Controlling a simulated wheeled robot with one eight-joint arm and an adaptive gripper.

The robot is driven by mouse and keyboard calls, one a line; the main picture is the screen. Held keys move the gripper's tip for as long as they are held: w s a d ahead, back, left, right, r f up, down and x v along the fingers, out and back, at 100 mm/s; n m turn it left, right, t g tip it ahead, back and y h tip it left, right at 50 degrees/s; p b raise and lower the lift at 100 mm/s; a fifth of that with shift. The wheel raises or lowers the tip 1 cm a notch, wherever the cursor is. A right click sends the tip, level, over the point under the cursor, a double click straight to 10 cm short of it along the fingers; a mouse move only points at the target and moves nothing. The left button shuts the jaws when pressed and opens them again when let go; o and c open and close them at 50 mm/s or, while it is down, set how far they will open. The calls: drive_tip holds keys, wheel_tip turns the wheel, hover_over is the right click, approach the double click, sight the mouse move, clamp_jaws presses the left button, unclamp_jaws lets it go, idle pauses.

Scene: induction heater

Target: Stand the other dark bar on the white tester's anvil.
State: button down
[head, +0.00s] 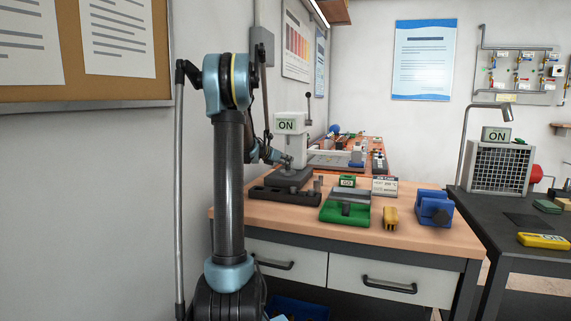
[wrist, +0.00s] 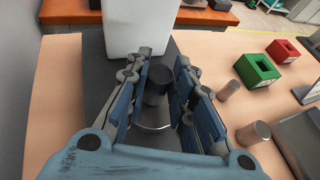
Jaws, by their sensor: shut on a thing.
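The white tester (head: 291,148) stands at the left back of the wooden bench, with an "ON" sign on it; its white body also shows in the wrist view (wrist: 140,25). My gripper (wrist: 166,72) is in front of the tester, low over its dark base (head: 289,179). Its two blue fingers are shut on a dark bar (wrist: 157,84), which looks upright. A curved bright edge below the bar may be the anvil's rim. Whether the bar touches the anvil I cannot tell. In the head view my arm hides much of the gripper, and the held bar cannot be made out.
Two grey metal bars (wrist: 229,90) (wrist: 254,133) stand right of my gripper. A green "GO" block (wrist: 258,69) and a red block (wrist: 283,50) lie beyond. A green fixture (head: 345,207), a yellow device (head: 391,217) and a blue vise (head: 434,208) stand along the front bench.

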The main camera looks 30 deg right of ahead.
drive_tip(key=shift+f, duration=0.2)
drive_tip(key=c, duration=1.4)
unclamp_jaws()
